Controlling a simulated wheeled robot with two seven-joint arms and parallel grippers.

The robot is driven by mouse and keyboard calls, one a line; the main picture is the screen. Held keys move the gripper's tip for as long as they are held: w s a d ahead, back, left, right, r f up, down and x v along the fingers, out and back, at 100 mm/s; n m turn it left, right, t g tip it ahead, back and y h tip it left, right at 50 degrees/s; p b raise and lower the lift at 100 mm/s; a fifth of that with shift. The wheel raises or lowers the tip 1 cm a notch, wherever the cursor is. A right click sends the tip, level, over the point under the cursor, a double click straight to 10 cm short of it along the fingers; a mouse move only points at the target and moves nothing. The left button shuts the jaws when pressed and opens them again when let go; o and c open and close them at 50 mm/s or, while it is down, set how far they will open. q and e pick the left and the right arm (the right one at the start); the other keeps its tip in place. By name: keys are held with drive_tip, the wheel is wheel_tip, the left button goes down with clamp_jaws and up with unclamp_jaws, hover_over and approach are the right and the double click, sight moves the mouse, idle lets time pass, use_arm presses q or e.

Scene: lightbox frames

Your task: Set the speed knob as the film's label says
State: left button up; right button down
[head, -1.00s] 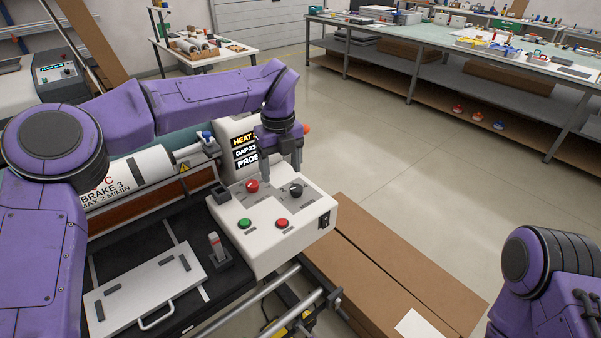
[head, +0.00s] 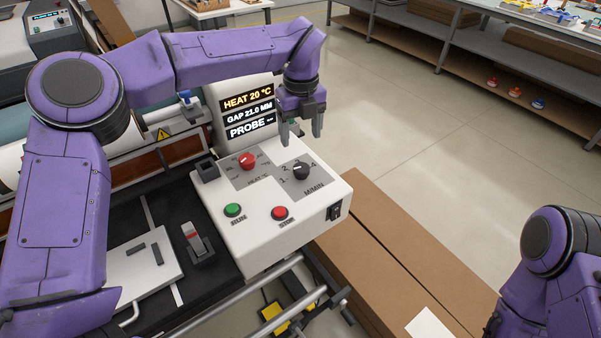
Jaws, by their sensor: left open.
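The speed knob (head: 301,171) is a black knob on the white control box, on a grey plate marked M/MIN with numbers around it. I cannot clearly tell where its pointer stands. My left gripper (head: 300,137) is open and empty, fingers down, above and slightly behind the speed knob, apart from it. The film's label is hidden behind my left arm now; in the earlier view it partly reads BRAKE 3 and MAX 2 M/MIN. My right arm shows at the lower right, its gripper out of view.
A red HEAT knob (head: 247,161) sits left of the speed knob. Green (head: 233,210) and red (head: 280,212) buttons are in front. A display (head: 247,112) reading HEAT 20 °C, GAP 21.0 MM and PROBE stands behind. A cardboard box (head: 400,250) lies to the right.

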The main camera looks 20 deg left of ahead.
sight(301, 166)
use_arm(q)
wheel_tip(301, 166, down, 10)
drive_tip(key=p, duration=0.2)
drive_tip(key=shift+w+p, duration=0.1)
drive_tip(key=shift+p, duration=0.25)
drive_tip(key=shift+d+f, duration=0.1)
drive_tip(key=shift+f, duration=0.55)
drive_tip(key=c, duration=1.1)
